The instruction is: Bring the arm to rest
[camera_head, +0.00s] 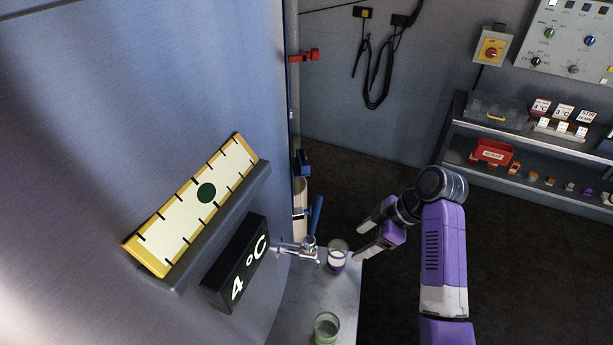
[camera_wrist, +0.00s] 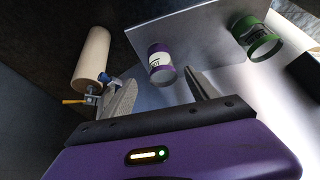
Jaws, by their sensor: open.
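My gripper (camera_head: 360,243) is open and empty, its fingers pointing left toward a cup with a white and purple band (camera_head: 337,260). The cup stands upright on a metal shelf (camera_head: 348,292), close to the tank's tap (camera_head: 300,249). In the wrist view, the cup (camera_wrist: 161,65) shows just beyond the open fingertips (camera_wrist: 160,82), apart from them as far as I can tell. My arm reaches in from the lower right and is bent at the elbow.
A green cup (camera_head: 326,328) stands on the shelf nearer me. The tank wall carries a yellow gauge (camera_head: 195,205) and a 4 °C display (camera_head: 240,265). A beige cylinder (camera_head: 300,196) is behind the tap. A bench (camera_head: 535,150) stands at the back right. Dark floor right of the shelf is clear.

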